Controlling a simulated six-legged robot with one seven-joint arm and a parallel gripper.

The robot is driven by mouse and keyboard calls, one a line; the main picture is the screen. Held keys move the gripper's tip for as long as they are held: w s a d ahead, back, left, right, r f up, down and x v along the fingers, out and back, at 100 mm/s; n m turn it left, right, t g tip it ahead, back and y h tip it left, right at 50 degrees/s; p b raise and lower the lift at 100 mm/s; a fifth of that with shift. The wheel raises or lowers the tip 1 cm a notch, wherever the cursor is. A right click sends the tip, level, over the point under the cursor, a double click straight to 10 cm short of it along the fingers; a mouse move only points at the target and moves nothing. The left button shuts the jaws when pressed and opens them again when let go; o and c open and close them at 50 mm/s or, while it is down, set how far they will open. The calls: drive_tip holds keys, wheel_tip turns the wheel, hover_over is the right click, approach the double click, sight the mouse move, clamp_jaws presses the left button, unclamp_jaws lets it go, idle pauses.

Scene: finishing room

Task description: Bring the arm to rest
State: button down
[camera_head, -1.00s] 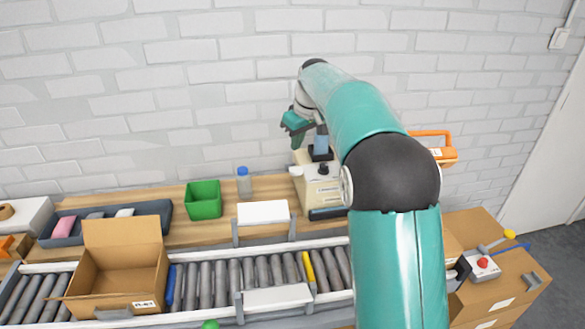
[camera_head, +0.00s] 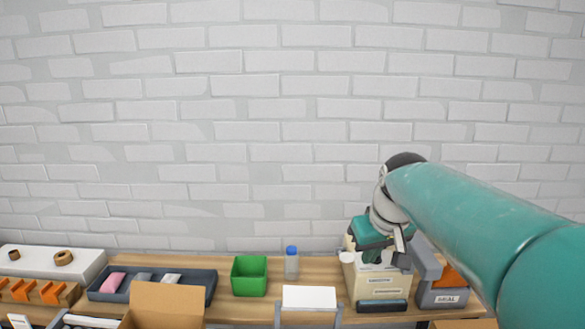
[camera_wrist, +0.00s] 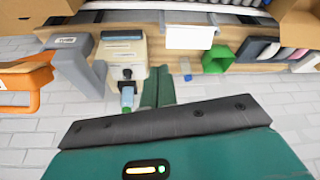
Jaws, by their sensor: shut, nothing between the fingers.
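My gripper (camera_head: 372,254) is teal and sits at the end of my bent arm, at the right of the head view. It appears just above or in front of the beige machine (camera_head: 380,283) on the wooden bench; I cannot tell the exact gap. In the wrist view my gripper's two teal fingers (camera_wrist: 158,84) lie side by side, shut and empty. The beige machine (camera_wrist: 124,56) shows beside them there, with a black and pale blue part on its end. My arm is raised and bent, not folded in.
An orange-framed item (camera_wrist: 24,87) is near. A brick wall (camera_head: 250,120) stands behind.

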drive_tip(key=s+f+m, duration=0.1)
drive_tip(key=s+f, duration=0.1)
drive_tip(key=s, duration=0.5)
drive_tip(key=s+f+m, duration=0.1)
drive_tip(key=s+f, duration=0.2)
drive_tip(key=s, duration=0.3)
drive_tip(key=s+f+t+h, duration=0.1)
drive_tip(key=s+f, duration=0.1)
drive_tip(key=s, duration=0.5)
drive_tip(key=shift+s+f+m, duration=0.3)
drive_tip(key=shift+f+m, duration=0.1)
